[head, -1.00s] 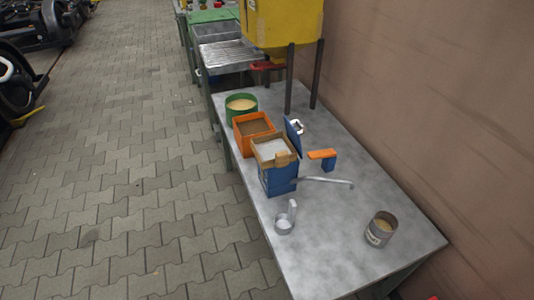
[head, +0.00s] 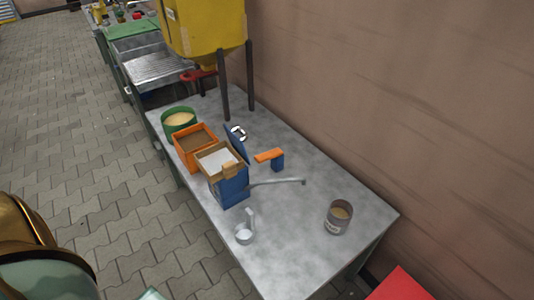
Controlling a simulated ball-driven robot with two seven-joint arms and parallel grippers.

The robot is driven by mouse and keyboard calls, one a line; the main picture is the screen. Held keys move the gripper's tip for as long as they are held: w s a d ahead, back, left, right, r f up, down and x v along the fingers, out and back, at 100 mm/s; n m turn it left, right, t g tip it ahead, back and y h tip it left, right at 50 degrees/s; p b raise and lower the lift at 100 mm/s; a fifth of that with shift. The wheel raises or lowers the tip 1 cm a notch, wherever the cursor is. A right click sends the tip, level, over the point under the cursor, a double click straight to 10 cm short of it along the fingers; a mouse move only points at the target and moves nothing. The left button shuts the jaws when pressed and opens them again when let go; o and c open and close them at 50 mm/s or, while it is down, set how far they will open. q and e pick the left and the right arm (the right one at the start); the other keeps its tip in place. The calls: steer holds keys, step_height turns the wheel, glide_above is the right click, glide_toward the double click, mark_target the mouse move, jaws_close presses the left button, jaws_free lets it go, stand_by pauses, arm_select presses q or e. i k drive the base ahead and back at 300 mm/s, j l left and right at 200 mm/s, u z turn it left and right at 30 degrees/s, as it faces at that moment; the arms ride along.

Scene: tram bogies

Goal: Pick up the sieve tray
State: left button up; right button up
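An orange square tray-like box (head: 181,153) with a brown inside stands on the grey metal table (head: 290,225). It is the thing most like a sieve tray, but I cannot make out any mesh. It sits between a green round tub (head: 166,133) of pale grainy stuff and a blue and brown box (head: 232,190) with white contents, close to both. The blue box hides part of its near side. Neither of my grippers is in view.
A grey tin (head: 337,220), a small metal cup (head: 243,236), an orange and blue tool (head: 277,162) and a metal rod (head: 277,182) are on the table. A yellow hopper (head: 205,30) on dark legs stands behind. A wall (head: 420,100) borders the right.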

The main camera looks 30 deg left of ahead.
mark_target(219, 161)
steer(key=j+z, duration=0.25)
steer(key=j, duration=0.2)
steer(key=k+j+z, duration=0.1)
steer(key=j+z, duration=0.15)
steer(key=j, duration=0.2)
steer(key=k+j+z, duration=0.25)
steer(key=j, duration=0.15)
steer(key=j+z, duration=0.25)
steer(key=j, duration=0.2)
steer(key=k+j+z, duration=0.25)
steer(key=j, duration=0.1)
